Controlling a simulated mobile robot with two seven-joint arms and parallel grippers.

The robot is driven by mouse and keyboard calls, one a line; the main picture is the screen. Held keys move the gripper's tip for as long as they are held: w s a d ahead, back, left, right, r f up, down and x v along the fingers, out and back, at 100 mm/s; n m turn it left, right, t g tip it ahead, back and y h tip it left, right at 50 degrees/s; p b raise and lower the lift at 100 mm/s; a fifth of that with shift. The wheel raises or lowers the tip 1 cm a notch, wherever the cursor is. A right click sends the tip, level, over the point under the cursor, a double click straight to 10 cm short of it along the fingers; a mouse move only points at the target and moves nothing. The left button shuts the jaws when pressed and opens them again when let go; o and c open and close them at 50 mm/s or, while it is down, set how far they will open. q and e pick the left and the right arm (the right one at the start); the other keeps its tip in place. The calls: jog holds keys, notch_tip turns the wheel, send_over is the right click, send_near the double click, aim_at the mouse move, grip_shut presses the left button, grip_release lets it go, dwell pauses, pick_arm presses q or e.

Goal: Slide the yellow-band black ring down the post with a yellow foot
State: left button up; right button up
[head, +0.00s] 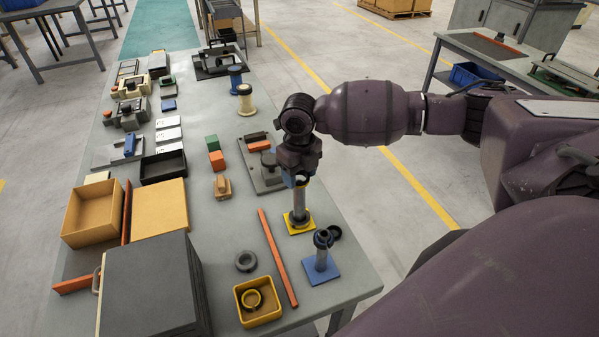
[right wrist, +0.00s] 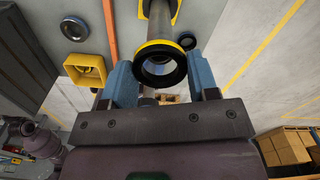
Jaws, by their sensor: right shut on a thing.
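The black ring with a yellow band (right wrist: 178,76) is held between the two blue fingers of my right gripper (right wrist: 160,84). In the head view my right gripper (head: 300,182) is at the upper end of the grey post (head: 299,201), which stands upright on a square yellow foot (head: 291,227). In the right wrist view the post (right wrist: 158,27) runs up to the ring, and the ring lines up with its top end. I cannot tell surely whether the post's tip is inside the ring. My left gripper is not in view.
A second post with a blue foot (head: 320,272) stands close in front. A yellow tray (head: 271,316) holds another ring. An orange bar (head: 277,258) lies left of the posts.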

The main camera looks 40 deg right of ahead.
aim_at(299, 185)
dwell(0.5)
jog(key=shift+p, duration=1.45)
dwell(1.6)
jog(key=shift+f+b, duration=0.35)
jog(key=shift+f, duration=1.65)
dwell(1.1)
jog(key=o, duration=1.1)
jog(key=shift+c, duration=0.2)
